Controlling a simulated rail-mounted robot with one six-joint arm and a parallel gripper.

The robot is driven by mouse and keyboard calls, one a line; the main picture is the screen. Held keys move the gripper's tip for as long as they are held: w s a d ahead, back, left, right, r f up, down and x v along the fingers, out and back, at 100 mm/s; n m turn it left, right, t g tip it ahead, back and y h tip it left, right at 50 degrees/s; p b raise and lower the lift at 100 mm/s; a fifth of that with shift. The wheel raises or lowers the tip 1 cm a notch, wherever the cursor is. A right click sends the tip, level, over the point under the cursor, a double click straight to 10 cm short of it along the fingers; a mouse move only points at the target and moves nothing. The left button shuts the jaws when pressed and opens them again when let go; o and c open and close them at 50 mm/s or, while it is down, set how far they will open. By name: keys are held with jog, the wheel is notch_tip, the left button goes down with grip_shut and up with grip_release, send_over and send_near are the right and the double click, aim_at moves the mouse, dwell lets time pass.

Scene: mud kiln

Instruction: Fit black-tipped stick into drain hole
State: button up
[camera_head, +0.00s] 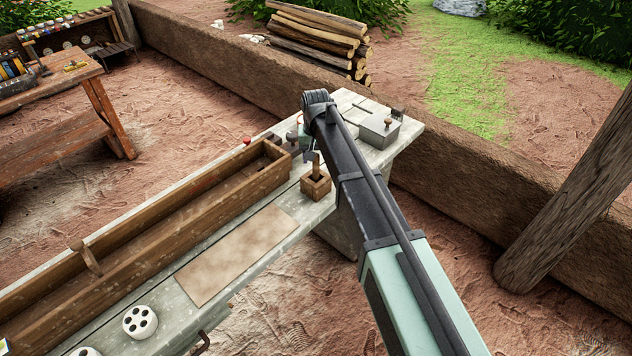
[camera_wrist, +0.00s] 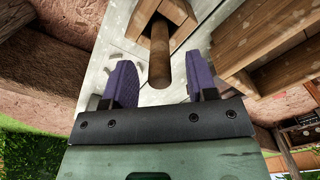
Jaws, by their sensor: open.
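A brown wooden stick (camera_head: 316,162) stands upright in a small square wooden holder (camera_head: 316,187) on the grey bench. No black tip shows on it; its lower end is hidden in the holder. In the wrist view the stick (camera_wrist: 159,58) rises from the holder (camera_wrist: 168,14) toward the camera, between my two purple fingers. My gripper (camera_wrist: 162,82) is open around the stick's top, with a gap on both sides. In the head view my gripper (camera_head: 311,152) is partly hidden by my arm. White pieces with several dark holes (camera_head: 140,322) sit at the near left; I cannot tell which hole is the drain.
A long wooden trough (camera_head: 150,250) runs along the bench, left of the holder. A tan board (camera_head: 237,252) lies flat in front. A grey lidded box (camera_head: 379,130) stands at the bench's far right end. A low mud wall (camera_head: 470,165) runs behind.

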notch_tip(320, 180, down, 3)
jog(key=shift+r+b, duration=0.2)
jog(key=shift+b, duration=0.3)
jog(key=shift+r, duration=0.25)
jog(key=shift+c, duration=0.3)
grip_shut()
jog(key=shift+r+p, duration=0.1)
jog(key=shift+p, duration=0.25)
